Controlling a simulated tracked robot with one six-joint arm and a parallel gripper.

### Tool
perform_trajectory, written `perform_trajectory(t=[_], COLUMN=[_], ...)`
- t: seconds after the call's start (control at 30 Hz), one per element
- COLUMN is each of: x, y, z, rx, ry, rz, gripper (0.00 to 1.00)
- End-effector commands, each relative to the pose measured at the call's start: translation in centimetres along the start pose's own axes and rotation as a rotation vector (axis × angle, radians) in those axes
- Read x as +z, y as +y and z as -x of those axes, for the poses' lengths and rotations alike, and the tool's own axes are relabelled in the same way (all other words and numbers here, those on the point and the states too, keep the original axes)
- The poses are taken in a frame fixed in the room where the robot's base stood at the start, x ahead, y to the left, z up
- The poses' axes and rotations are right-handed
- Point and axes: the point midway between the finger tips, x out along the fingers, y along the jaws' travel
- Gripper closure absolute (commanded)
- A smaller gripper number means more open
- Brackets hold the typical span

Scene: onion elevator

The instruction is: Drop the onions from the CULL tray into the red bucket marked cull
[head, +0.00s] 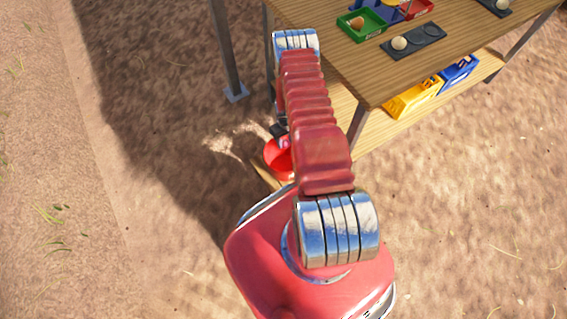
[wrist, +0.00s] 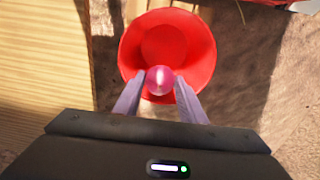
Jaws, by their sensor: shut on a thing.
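In the wrist view my gripper (wrist: 160,92) is shut on a purple-red onion (wrist: 159,79), held between its two fingertips. The red bucket (wrist: 190,40) lies beyond the onion, and the onion shows in front of its open mouth. No onion can be made out inside the visible part of the bucket. In the head view the bucket (head: 273,158) shows low beside the table leg, partly behind my arm. My gripper is mostly hidden there. A small red tray (head: 416,10) stands on the table; I cannot tell from its marking whether it is the CULL tray.
The wooden table (head: 330,55) holds a green tray (head: 376,30) with a brown onion and a dark tray (head: 428,39) with a pale onion. Yellow (head: 412,98) and blue (head: 458,74) crates stand on the lower shelf. Open dirt ground lies left.

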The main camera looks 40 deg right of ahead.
Motion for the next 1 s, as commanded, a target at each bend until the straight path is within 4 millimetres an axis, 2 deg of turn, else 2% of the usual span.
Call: perform_trajectory(t=[0.23,0.27,0.53,0.83,1.0], x=[-0.03,-0.03,-0.03,-0.04,-0.1], y=[-0.01,-0.01,-0.03,-0.04,-0.01], z=[-0.01,-0.01,0.0,0.08,0.84], rx=[0.0,0.0,0.0,0.0,0.0], ry=[0.0,0.0,0.0,0.0,0.001], rz=[0.0,0.0,0.001,0.001,0.001], gripper=[0.86,0.61,0.42,0.41,0.41])
